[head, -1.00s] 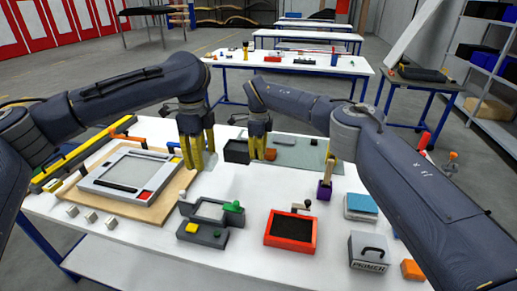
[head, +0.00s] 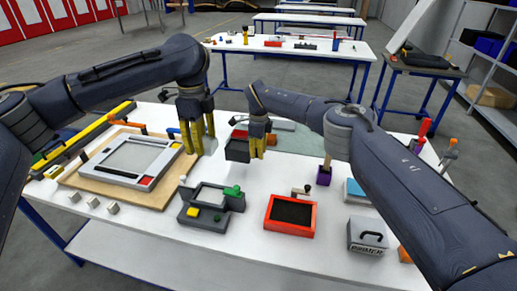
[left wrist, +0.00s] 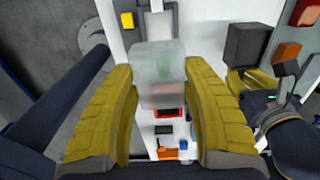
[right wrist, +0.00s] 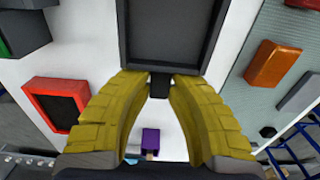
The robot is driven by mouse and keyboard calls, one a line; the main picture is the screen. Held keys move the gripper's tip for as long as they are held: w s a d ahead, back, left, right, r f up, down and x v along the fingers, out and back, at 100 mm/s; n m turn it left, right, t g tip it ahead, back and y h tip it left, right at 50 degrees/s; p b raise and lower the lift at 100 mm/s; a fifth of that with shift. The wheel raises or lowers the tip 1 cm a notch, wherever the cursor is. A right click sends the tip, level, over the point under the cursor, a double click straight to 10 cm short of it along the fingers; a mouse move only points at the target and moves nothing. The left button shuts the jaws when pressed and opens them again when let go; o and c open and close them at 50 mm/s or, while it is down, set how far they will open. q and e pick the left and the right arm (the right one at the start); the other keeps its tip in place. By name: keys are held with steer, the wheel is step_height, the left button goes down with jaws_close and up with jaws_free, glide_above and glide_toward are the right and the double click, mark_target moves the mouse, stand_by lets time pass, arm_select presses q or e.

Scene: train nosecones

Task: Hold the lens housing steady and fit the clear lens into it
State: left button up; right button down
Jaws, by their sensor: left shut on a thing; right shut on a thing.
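The clear lens (left wrist: 158,76) is a pale, see-through block between the fingers of my left gripper (head: 198,152). In the head view the lens (head: 210,144) shows faintly beside the fingertips. The lens housing (head: 237,150) is a dark open box, held off the table by my right gripper (head: 257,154). In the right wrist view the fingers are shut on a small dark tab at the edge of the housing (right wrist: 214,40). The housing also shows in the left wrist view (left wrist: 246,46), to the right of the lens. Lens and housing are apart.
A white-framed panel (head: 165,172) on a wooden board lies to the left. A grey fixture (head: 211,218), a red tray (head: 290,235) and a purple holder (head: 323,176) stand in front. A grey case (head: 367,236) is at the right. A green mat (head: 300,143) lies behind.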

steer(key=shift+f, duration=0.25)
stand_by(0.3)
steer(key=shift+f, duration=2.5)
steer(key=shift+f, duration=0.2)
